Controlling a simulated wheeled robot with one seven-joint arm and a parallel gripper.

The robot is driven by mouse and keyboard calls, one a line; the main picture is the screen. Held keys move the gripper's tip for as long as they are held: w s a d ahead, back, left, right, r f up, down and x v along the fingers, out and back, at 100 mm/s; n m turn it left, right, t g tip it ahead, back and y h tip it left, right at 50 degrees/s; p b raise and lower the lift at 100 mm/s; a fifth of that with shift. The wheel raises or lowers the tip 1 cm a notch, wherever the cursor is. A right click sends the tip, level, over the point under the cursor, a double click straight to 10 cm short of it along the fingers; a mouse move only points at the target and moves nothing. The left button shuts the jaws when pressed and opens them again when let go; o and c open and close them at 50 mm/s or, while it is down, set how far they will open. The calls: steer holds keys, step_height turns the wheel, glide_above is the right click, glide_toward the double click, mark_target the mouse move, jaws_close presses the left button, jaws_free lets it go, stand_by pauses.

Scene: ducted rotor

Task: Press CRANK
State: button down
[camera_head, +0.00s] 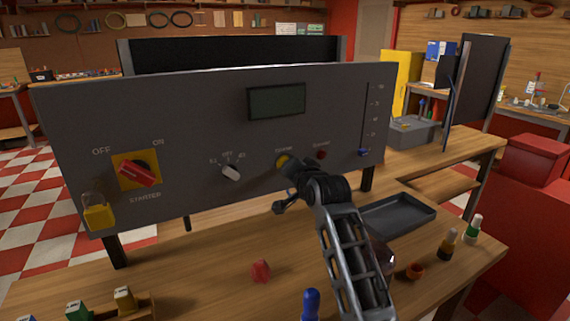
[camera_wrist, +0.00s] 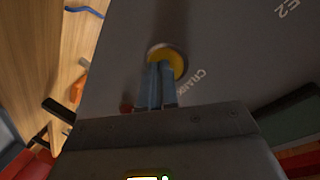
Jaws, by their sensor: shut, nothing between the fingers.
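The CRANK button (camera_head: 282,161) is a round yellow button on the upright grey panel (camera_head: 200,115). In the wrist view the yellow button (camera_wrist: 177,58) sits in a pale ring beside its printed label. My gripper (camera_head: 290,167) is at the panel, just right of and partly over the button in the head view. In the wrist view my gripper's closed fingers (camera_wrist: 156,68) point at the button and overlap its lower left part. Nothing is held. I cannot tell whether the tips touch the button or whether it is pushed in.
A red button (camera_head: 321,154) is right of the yellow one, and a white selector knob (camera_head: 231,172) is left of it. A grey tray (camera_head: 398,215) lies on the wooden bench (camera_head: 200,275).

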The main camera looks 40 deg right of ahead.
steer(key=shift+s, duration=0.1)
steer(key=f+p+v, duration=0.1)
steer(key=p+v, duration=0.1)
steer(key=v, duration=0.4)
steer(key=shift+s+d+p, duration=0.2)
steer(key=shift+s+p, duration=0.1)
steer(key=shift+s, duration=0.25)
steer(key=shift+f, duration=0.15)
stand_by(0.8)
